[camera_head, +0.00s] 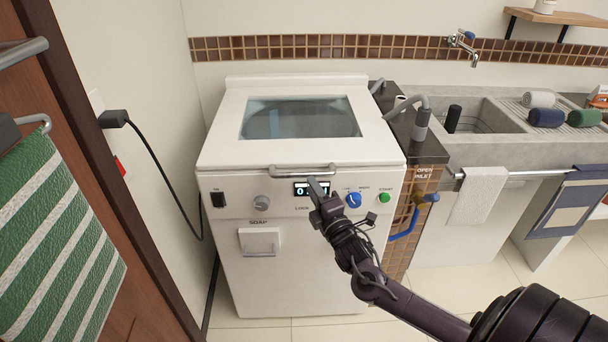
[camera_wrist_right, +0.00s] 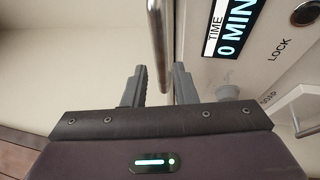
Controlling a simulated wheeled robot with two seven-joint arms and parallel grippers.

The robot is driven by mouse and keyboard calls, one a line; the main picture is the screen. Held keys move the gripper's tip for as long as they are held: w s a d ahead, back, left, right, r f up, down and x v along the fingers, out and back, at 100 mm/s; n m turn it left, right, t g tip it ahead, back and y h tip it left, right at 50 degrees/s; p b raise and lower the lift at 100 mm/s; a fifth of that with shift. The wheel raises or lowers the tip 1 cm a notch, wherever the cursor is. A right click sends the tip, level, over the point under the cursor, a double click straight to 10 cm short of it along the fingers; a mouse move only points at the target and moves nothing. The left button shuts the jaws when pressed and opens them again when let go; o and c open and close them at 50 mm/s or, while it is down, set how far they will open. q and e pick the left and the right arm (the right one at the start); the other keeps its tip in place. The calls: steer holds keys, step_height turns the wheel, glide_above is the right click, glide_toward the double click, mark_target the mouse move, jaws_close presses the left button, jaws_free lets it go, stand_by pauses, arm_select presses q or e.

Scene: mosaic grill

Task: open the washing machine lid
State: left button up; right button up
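The washing machine (camera_head: 290,270) is white and stands against the back wall. Its lid (camera_head: 215,150), with a glass window (camera_head: 300,118), lies shut on top. A metal bar handle (camera_head: 290,173) runs along the lid's front edge. My right gripper (camera_head: 318,184) is at the right end of this handle, in front of the display. In the right wrist view, the fingers (camera_wrist_right: 160,82) are apart, with the handle bar (camera_wrist_right: 156,40) showing between them. I cannot tell whether either finger touches it. My left gripper is not in view.
The front panel has a black switch (camera_head: 218,199), a blue knob (camera_head: 353,200), a green button (camera_head: 384,198) and a soap drawer (camera_head: 260,242). A concrete sink (camera_head: 490,150) stands right. A wooden door (camera_head: 75,130) with a green striped towel (camera_head: 60,235) is left.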

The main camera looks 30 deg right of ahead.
mark_target(306, 174)
steer(key=x, duration=0.5)
steer(key=shift+w, duration=0.5)
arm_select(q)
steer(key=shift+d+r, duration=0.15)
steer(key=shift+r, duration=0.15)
arm_select(e)
jaws_close()
